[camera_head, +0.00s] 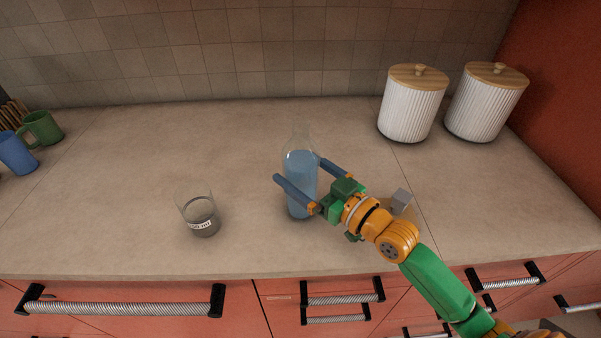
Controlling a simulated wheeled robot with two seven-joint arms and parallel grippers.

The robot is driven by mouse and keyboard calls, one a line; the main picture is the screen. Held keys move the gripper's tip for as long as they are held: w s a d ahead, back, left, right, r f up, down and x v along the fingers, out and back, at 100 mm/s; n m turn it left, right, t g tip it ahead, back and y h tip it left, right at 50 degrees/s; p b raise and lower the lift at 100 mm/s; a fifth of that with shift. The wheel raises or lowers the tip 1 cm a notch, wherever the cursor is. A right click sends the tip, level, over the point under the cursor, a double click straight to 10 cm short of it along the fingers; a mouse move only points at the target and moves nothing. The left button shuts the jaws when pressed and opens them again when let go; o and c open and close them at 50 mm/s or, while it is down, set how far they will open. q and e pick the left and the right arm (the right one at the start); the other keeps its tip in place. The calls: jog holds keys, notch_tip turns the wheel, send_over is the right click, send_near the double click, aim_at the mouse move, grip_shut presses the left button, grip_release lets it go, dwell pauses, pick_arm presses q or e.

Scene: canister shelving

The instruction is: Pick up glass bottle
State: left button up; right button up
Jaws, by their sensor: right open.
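The glass bottle (299,167) stands upright on the counter near the middle of the view. It is clear with a narrow neck and looks filled with bluish liquid. My right gripper (305,172) comes in from the right and is open. Its two blue-grey fingers lie on either side of the bottle, one in front at the left and one at the right, partly behind it. Whether either finger touches the glass cannot be told. The left gripper is not in view.
A clear drinking glass (200,215) stands left of the bottle. Two white ribbed canisters with wooden lids, one (409,108) and another (484,108), stand at the back right. A green mug (43,128) and a blue mug (17,154) are at the far left. The counter (130,160) between is clear.

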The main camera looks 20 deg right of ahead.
jog(key=shift+w+a+f, duration=0.1)
jog(key=shift+w+f, duration=0.05)
jog(key=shift+w, duration=0.2)
jog(key=shift+s, duration=0.2)
jog(key=c, duration=1.6)
jog(key=shift+r, duration=0.2)
jog(key=shift+w, duration=0.15)
